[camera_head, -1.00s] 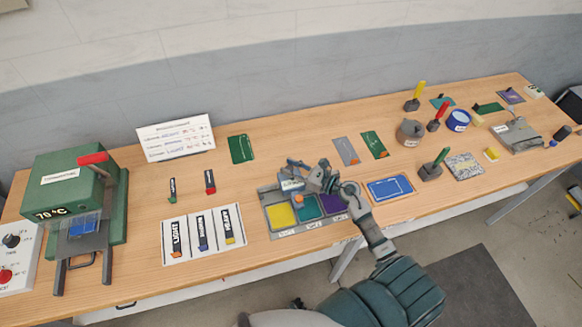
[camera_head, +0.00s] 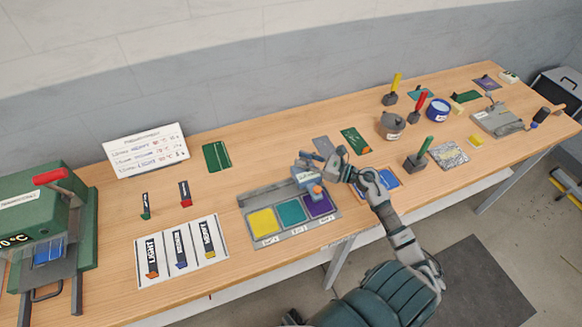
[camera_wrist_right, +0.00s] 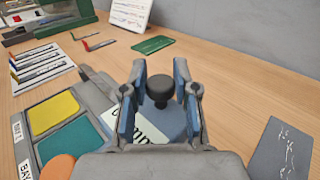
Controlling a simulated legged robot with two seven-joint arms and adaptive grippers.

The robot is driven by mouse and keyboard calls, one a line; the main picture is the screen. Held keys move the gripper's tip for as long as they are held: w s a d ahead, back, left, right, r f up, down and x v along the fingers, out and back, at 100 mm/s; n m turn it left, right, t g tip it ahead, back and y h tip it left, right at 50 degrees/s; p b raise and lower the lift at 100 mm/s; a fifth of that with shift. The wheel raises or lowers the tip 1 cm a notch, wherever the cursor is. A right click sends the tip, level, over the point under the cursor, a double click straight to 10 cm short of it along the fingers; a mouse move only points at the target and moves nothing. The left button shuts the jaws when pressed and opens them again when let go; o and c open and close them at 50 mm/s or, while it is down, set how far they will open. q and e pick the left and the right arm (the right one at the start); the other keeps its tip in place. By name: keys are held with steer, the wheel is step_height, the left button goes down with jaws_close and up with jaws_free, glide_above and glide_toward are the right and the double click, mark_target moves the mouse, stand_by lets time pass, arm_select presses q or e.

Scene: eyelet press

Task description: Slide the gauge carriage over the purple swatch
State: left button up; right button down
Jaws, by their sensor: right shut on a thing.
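The gauge carriage (camera_head: 304,178) is a blue-grey block with a white label and an orange round part (camera_head: 317,189) at its front. It sits on the far side of the grey swatch tray (camera_head: 285,238), with the orange part at the far edge of the purple swatch (camera_head: 319,207). The teal swatch (camera_head: 292,212) and yellow swatch (camera_head: 262,222) lie left of it. My right gripper (camera_head: 318,164) is shut on the carriage; in the wrist view its fingers flank the black knob (camera_wrist_right: 160,86). There the purple swatch is hidden. My left gripper is out of view.
A blue-framed panel (camera_head: 388,181) lies right of the tray, partly behind my arm. A white card (camera_head: 182,251) with labelled strips lies left. A green press (camera_head: 50,225) stands at far left. A green stamp (camera_head: 418,160) stands to the right.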

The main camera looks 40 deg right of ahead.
steer(key=shift+s+d+f, duration=0.1)
steer(key=shift+d+f, duration=0.3)
steer(key=shift+d, duration=0.45)
steer(key=c, duration=1.2)
jaws_free()
steer(key=o, duration=0.3)
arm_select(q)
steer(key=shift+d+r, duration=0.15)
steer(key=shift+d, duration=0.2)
arm_select(e)
steer(key=shift+o, duration=0.2)
steer(key=shift+w+a, duration=0.1)
steer(key=shift+w, duration=0.1)
steer(key=shift+s, duration=0.1)
steer(key=v, duration=1.1)
steer(key=shift+s+d, duration=0.2)
steer(key=shift+s, duration=0.15)
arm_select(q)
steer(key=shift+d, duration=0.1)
